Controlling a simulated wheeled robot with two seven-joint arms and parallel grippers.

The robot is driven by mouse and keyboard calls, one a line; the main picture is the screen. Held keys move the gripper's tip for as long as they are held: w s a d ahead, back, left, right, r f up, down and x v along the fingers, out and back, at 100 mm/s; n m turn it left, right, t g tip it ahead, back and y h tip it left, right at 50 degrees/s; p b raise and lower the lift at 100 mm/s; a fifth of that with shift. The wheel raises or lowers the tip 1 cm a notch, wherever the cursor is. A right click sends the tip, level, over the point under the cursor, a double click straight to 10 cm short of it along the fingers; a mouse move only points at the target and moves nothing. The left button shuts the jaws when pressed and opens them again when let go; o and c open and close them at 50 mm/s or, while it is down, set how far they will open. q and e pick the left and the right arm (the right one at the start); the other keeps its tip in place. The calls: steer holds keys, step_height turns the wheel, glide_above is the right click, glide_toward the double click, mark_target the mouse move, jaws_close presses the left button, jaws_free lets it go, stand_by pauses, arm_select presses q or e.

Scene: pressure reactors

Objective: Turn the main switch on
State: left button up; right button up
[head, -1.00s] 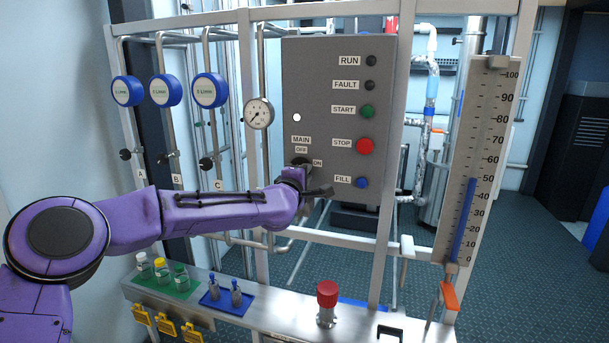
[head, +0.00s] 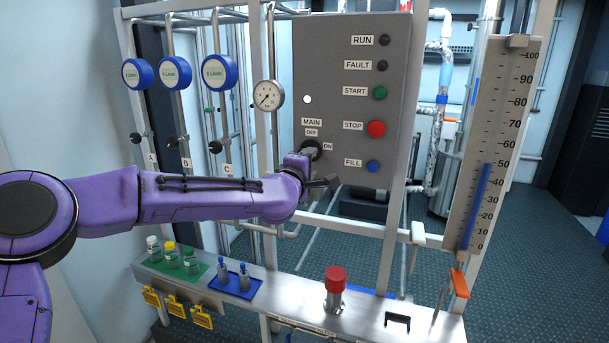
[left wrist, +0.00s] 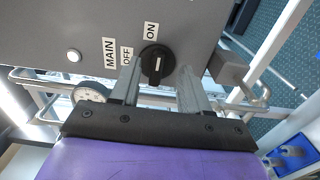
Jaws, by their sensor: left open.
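The main switch is a black round knob (head: 310,150) on the grey control panel, below the MAIN and OFF labels and left of the ON label. In the left wrist view the knob (left wrist: 157,66) shows its white mark running up and down the picture, roughly in line with the ON label (left wrist: 151,30); the OFF label (left wrist: 126,57) is to the left. My left gripper (head: 316,168) is open in front of the panel, just below the knob. Its fingers (left wrist: 159,74) show on either side of the knob, apparently without gripping it. My right gripper is not in view.
The grey panel (head: 340,100) also carries a green START button (head: 379,93), a red STOP button (head: 376,129) and a blue FILL button (head: 373,166). A pressure gauge (head: 268,95) is left of it. A steel shelf (head: 310,305) with bottles is below.

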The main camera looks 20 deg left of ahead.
arm_select(q)
steer(key=s+b, duration=0.1)
steer(key=s, duration=0.5)
steer(key=shift+a, duration=0.15)
steer(key=shift+s, duration=0.1)
steer(key=s+a+f+m+g+y, duration=0.1)
steer(key=s+f+m+g, duration=0.35)
steer(key=f, duration=1.25)
steer(key=s+a+f+m+g+y, duration=0.15)
steer(key=s+f, duration=0.55)
steer(key=f, duration=0.9)
steer(key=s+a+f+m+g, duration=0.1)
steer(key=s+a+f+g, duration=0.1)
steer(key=s+f, duration=0.5)
steer(key=s+a+f+m+g+y, duration=0.1)
steer(key=s+f, duration=0.6)
steer(key=s, duration=0.8)
steer(key=s+a+f+m+g, duration=0.2)
steer(key=s+a+f+g, duration=0.2)
steer(key=s+f, duration=0.4)
steer(key=s+g, duration=0.1)
steer(key=s, duration=0.2)
steer(key=shift+a+m+g, duration=0.3)
steer(key=shift+g, duration=0.1)
